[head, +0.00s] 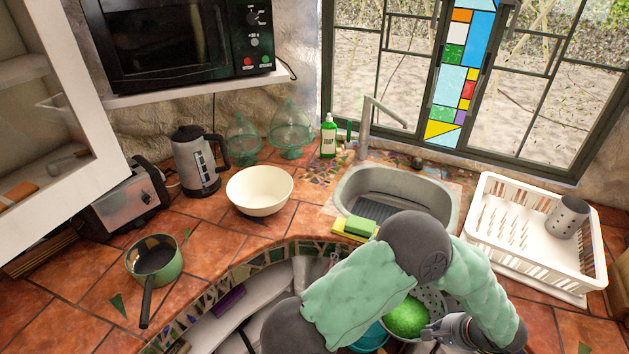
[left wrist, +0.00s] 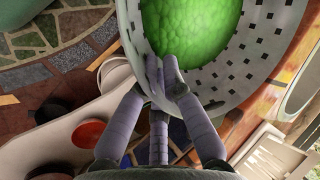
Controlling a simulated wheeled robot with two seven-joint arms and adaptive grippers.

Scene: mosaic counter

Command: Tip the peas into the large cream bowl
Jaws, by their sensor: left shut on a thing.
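The green peas (head: 405,318) lie heaped in a grey perforated colander (head: 432,299) in front of the counter, at the lower right of the head view. The peas (left wrist: 190,25) and colander (left wrist: 213,82) fill the top of the left wrist view. My left gripper (head: 433,331) is shut on the colander's wall at its rim; its fingers (left wrist: 168,75) show against the wall. The colander's full outline is partly hidden by my arm. The large cream bowl (head: 260,186) stands upright and empty on the counter, left of the sink and well apart from the colander. My right gripper is not in view.
The sink (head: 395,188) has a tap and sponges (head: 354,229) at its front edge. A white dish rack (head: 535,240) stands right. A green saucepan (head: 155,262) sits left.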

